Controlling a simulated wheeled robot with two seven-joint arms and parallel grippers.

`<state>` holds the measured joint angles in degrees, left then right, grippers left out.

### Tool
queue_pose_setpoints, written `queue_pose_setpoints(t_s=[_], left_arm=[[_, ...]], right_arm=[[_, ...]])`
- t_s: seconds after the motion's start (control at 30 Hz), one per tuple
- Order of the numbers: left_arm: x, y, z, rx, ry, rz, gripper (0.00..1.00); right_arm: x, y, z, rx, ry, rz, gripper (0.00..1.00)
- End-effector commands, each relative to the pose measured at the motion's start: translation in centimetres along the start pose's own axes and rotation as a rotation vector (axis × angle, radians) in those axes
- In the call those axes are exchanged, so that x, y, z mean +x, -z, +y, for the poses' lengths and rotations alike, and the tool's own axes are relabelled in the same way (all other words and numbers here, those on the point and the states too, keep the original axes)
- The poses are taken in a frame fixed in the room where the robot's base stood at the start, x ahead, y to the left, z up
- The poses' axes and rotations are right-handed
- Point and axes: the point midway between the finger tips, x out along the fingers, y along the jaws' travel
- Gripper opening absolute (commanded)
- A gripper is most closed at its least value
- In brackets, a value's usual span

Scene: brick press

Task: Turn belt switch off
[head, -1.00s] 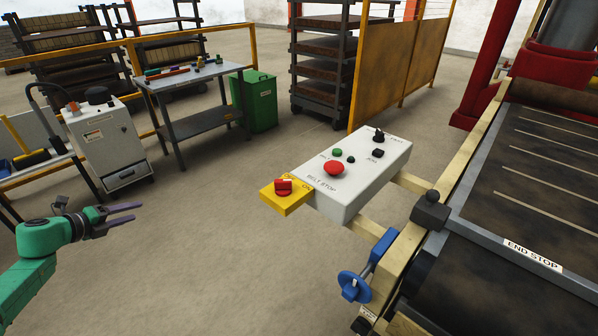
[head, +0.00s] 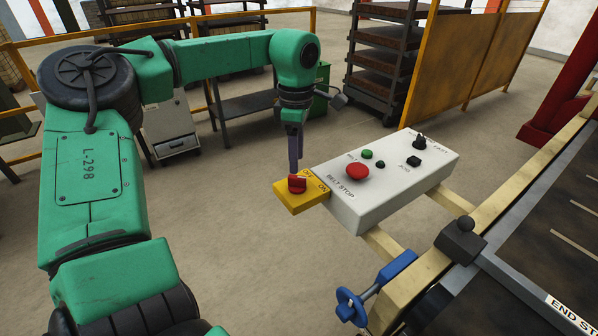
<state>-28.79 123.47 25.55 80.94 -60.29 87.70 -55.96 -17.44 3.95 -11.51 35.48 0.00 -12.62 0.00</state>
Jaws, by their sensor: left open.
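The belt switch is a red rotary knob (head: 297,184) on a yellow plate (head: 298,204) marked OFF and ON. The plate sits at the left end of the white control box (head: 365,206). My left gripper (head: 296,172) points down with its fingertips just above or at the red knob. Its jaws are open; whether the fingers touch the knob cannot be told. The fingers partly cover the plate's far edge. My right gripper is not in view.
The box carries a red BELT STOP button (head: 357,171), a green button (head: 366,154) and black controls. A blue handwheel (head: 350,306) and the dark belt (head: 545,265) lie to the right. A yellow fence (head: 480,60) stands behind. The floor left of the box is clear.

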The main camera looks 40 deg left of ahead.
Motion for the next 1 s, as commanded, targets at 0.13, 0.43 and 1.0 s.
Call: queue_pose_setpoints(t_s=[0.13, 0.43, 1.0], left_arm=[[3.3, 0.0, 0.0, -0.001, 0.004, 0.000, 0.53], [5.6, 0.0, 0.1, -0.004, -0.001, -0.002, 0.53], [5.6, 0.0, 0.1, -0.016, -0.002, -0.002, 0.00]], right_arm=[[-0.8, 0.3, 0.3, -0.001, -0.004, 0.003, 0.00], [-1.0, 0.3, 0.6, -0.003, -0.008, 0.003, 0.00], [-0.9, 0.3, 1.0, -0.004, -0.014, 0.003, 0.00]])
